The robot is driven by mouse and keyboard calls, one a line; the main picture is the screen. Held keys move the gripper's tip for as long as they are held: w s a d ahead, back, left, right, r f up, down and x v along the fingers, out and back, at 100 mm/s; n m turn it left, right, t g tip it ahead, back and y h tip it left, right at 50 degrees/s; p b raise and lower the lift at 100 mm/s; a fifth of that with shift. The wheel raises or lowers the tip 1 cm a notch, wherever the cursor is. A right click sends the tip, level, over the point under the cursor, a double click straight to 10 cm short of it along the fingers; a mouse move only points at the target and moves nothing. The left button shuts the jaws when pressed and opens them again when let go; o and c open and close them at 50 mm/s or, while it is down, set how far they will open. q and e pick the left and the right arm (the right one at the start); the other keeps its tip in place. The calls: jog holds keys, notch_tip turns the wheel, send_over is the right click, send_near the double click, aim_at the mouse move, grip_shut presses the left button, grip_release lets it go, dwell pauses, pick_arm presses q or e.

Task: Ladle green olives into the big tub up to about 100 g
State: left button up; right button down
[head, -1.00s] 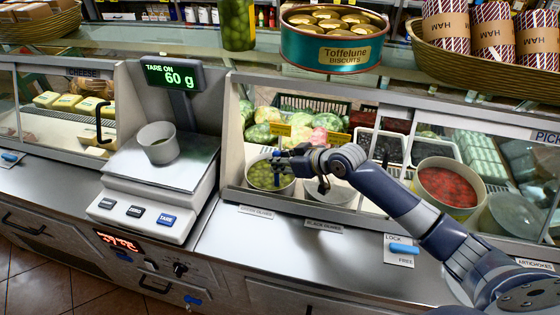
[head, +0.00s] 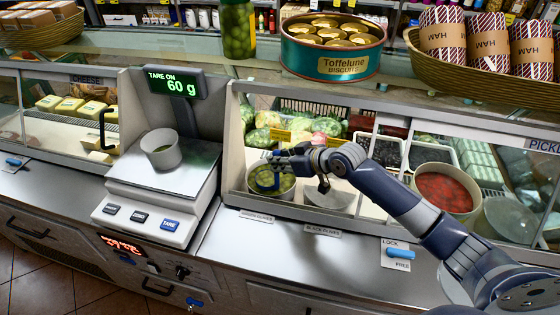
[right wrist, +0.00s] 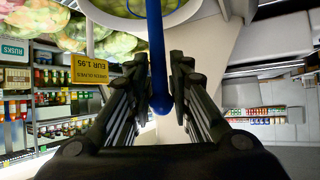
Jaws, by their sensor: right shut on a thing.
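A white tub (head: 161,150) stands on the scale's plate (head: 196,181), with something greenish low inside it. The scale's display (head: 176,82) reads TARE ON and 60 g. A round container of green olives (head: 285,186) sits in the counter well behind the glass. My right gripper (head: 280,162) is above that container, shut on the blue ladle (head: 265,180), whose lower part reaches down to the olives. The ladle's handle (right wrist: 156,50) stands between the fingers (right wrist: 170,88) in the right wrist view. The ladle's bowl is not clearly visible. My left gripper is out of view.
A glass front and metal frame surround the well. A red-filled container (head: 446,190) stands to the right. A biscuit tin (head: 345,68), an olive jar (head: 238,30) and a basket of hams (head: 440,68) stand on the upper shelf.

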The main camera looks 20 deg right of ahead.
notch_tip(320, 180, up, 6)
jog(key=p, duration=0.4)
jog(key=shift+f, duration=0.2)
